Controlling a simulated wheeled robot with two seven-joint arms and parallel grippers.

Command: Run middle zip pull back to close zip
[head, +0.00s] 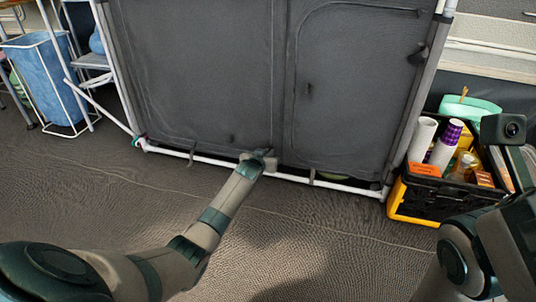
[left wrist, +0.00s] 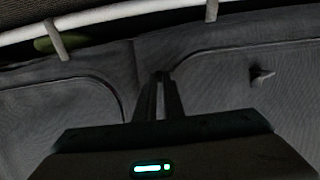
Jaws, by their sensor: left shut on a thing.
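The dark grey fabric front (head: 205,70) of a framed unit fills the middle of the head view. A vertical seam (head: 276,75) runs down it beside a rounded panel. My left gripper (head: 268,154) is at the foot of this seam, just above the white bottom rail. In the left wrist view its two fingers (left wrist: 160,80) are close together against the fabric by the seam. It is shut on the middle zip pull, which the fingers hide.
The white bottom rail (head: 215,161) has short straps around it. A black and yellow crate (head: 425,200) with bottles and rolls stands at the right, near my right arm (head: 480,250). A blue laundry bag (head: 45,80) in a white frame stands at the left. The floor in front is clear.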

